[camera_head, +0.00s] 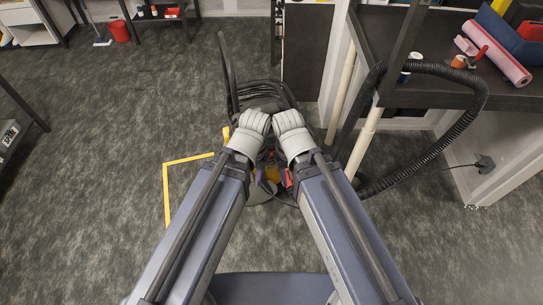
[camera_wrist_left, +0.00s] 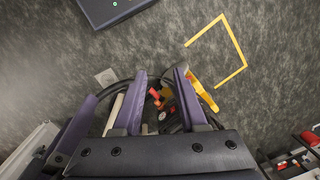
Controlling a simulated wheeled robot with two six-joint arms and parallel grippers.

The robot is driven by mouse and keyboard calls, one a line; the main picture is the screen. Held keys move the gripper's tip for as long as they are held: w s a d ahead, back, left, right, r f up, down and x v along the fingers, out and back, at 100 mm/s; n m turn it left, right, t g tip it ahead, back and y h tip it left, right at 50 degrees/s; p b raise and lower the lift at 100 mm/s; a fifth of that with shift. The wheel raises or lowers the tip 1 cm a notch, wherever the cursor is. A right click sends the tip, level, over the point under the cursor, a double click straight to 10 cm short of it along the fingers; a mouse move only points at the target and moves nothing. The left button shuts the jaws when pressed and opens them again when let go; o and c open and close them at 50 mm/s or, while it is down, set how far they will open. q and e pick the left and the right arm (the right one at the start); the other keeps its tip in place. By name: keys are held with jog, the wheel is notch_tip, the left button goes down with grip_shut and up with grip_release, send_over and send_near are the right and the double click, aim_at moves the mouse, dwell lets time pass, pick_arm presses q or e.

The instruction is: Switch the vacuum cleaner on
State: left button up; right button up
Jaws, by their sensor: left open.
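The vacuum cleaner, dark with yellow and red parts, stands on the floor at the middle of the head view, with black coils (camera_head: 262,90) and a tall black handle (camera_head: 228,72) at its far side. My two wrists cover most of its body. In the left wrist view its red and yellow parts (camera_wrist_left: 166,92) show beyond my left gripper (camera_wrist_left: 161,73), whose purple fingers are apart with nothing held. The switch cannot be made out. My right arm reaches over the cleaner beside the left; its jaws are hidden.
A black corrugated hose (camera_head: 470,115) arcs at right, near pale tubes (camera_head: 362,140) and a dark bench (camera_head: 440,95) holding a pink roll (camera_head: 500,55). Yellow tape (camera_head: 166,190) marks the floor left of the cleaner.

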pick_arm(q)
grip_shut()
dwell(0.4)
dwell(0.9)
pick_arm(e)
grip_shut()
